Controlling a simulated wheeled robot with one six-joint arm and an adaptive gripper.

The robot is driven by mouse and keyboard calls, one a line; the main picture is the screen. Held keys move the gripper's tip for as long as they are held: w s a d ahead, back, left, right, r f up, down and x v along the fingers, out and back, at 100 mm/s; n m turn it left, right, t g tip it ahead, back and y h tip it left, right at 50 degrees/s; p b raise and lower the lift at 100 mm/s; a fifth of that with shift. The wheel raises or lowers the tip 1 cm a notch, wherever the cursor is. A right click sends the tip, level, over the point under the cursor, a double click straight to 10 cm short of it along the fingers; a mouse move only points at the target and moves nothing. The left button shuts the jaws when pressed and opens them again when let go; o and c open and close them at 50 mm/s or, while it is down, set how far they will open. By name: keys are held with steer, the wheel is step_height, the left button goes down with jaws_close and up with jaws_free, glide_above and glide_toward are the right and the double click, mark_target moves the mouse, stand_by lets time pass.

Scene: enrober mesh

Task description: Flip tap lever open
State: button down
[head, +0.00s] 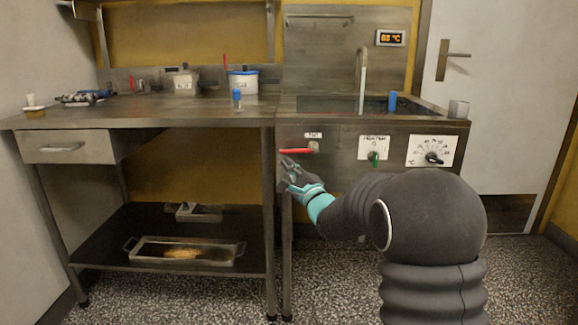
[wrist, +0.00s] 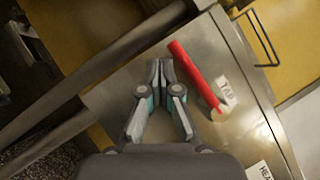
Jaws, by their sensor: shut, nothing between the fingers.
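The red tap lever (head: 297,151) is on the steel front panel under a small label, lying about level and pointing left from its round pivot. In the wrist view the red lever (wrist: 194,73) runs slantwise beside the TAP label (wrist: 226,87), with its pivot at the lower right end. My gripper (head: 286,163) is just below the lever's left end in the head view. In the wrist view my gripper (wrist: 160,66) has its fingertips together and empty, to the left of the lever's free end. A small gap shows between them there; depth is hard to tell.
A green switch (head: 374,157) and a temperature dial (head: 433,157) are on the same panel to the right. A steel table leg (head: 268,220) stands left of my gripper. A sink basin with a tall spout (head: 362,75) is above the panel.

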steer(key=s+f+b, duration=0.2)
steer(key=s+f, duration=0.6)
steer(key=s, duration=0.1)
steer(key=shift+f, duration=0.25)
steer(key=shift+a, duration=0.1)
